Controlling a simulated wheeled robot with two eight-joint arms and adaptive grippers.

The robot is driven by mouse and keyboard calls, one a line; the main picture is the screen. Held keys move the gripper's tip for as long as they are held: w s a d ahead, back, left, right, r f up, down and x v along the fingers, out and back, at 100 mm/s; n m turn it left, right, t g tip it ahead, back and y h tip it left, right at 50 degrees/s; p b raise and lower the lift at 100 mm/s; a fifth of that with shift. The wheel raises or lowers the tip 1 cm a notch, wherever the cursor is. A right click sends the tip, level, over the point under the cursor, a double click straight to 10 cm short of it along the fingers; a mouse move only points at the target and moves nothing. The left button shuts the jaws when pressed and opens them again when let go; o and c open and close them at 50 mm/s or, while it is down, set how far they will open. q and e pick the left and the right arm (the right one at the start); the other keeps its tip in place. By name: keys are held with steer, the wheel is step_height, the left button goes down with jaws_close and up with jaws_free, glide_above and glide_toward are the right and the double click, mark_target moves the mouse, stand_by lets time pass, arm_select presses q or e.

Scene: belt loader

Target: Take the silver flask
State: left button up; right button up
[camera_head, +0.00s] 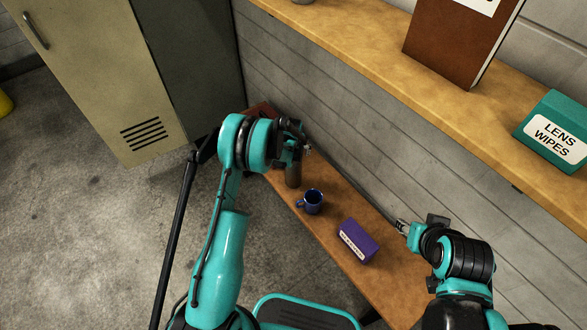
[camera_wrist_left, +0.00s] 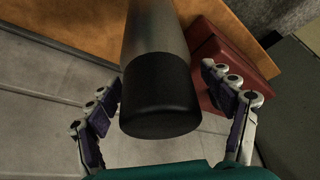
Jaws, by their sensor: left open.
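The silver flask (camera_head: 293,174) stands on the wooden bench toward its far end, partly hidden by my left gripper (camera_head: 296,146). In the left wrist view the flask's grey body (camera_wrist_left: 154,35) and its black end (camera_wrist_left: 160,98) lie between the spread fingers of my left gripper (camera_wrist_left: 160,82). A gap shows on each side, so the fingers are around the flask without closing on it. My right gripper (camera_head: 403,227) is over the bench's right side by the wall, away from the flask. Its fingers are too small to judge.
A blue mug (camera_head: 312,201) stands close to the flask, and a purple box (camera_head: 357,241) lies nearer. A dark red box (camera_wrist_left: 240,55) lies beside the flask. A shelf (camera_head: 375,62) holds a brown binder (camera_head: 458,40) and a lens wipes box (camera_head: 556,131). A locker (camera_head: 88,70) stands left.

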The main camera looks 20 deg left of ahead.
arm_select(q)
steer(key=shift+r, duration=0.1)
jaws_close()
